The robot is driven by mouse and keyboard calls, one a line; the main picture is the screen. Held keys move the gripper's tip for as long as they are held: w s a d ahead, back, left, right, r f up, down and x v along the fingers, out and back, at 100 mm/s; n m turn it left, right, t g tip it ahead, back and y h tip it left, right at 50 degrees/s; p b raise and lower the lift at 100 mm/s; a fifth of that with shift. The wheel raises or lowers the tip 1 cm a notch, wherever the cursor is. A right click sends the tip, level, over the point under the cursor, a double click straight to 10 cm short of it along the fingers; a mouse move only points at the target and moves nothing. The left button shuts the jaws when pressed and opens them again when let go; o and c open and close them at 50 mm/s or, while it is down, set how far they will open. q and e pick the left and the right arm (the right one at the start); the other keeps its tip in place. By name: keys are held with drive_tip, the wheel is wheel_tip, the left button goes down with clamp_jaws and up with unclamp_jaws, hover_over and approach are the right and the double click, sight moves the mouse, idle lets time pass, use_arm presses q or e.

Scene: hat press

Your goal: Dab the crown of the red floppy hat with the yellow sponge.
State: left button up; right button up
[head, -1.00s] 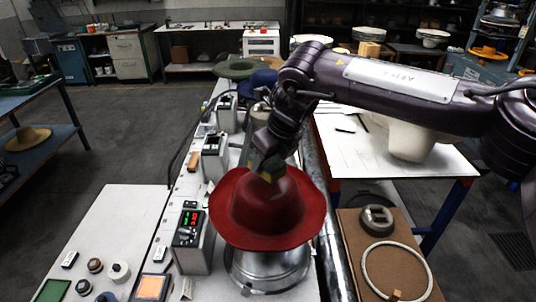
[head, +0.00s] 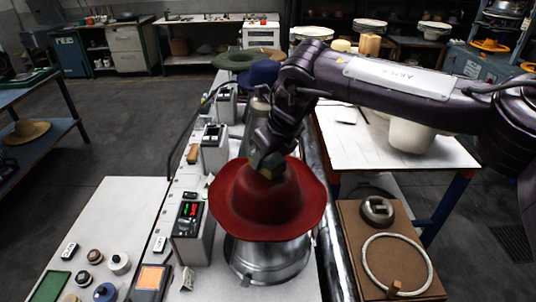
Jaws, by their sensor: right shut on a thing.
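The red floppy hat (head: 268,215) sits crown up on a round metal press base (head: 268,257) in the middle of the head view. My right arm comes in from the right, and its gripper (head: 266,166) points down over the hat's crown. The gripper is shut on the yellow sponge (head: 270,174), of which only a small part shows between the fingers. The sponge is at the top of the crown and appears to touch it, though the arm hides part of the contact. My left gripper is not in view.
Control boxes (head: 192,226) stand left of the hat. A green hat (head: 238,60) and a blue hat (head: 262,74) lie farther back. A white table (head: 450,155) stands at right, with a brown board (head: 350,245) holding a metal ring (head: 397,264) nearer. The front-left white tabletop has several small round parts.

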drive_tip(key=shift+f+b, duration=0.3)
drive_tip(key=shift+f, duration=0.25)
idle(0.8)
drive_tip(key=shift+r+p, duration=2.9)
drive_tip(key=shift+r, duration=0.7)
drive_tip(key=shift+f, duration=0.1)
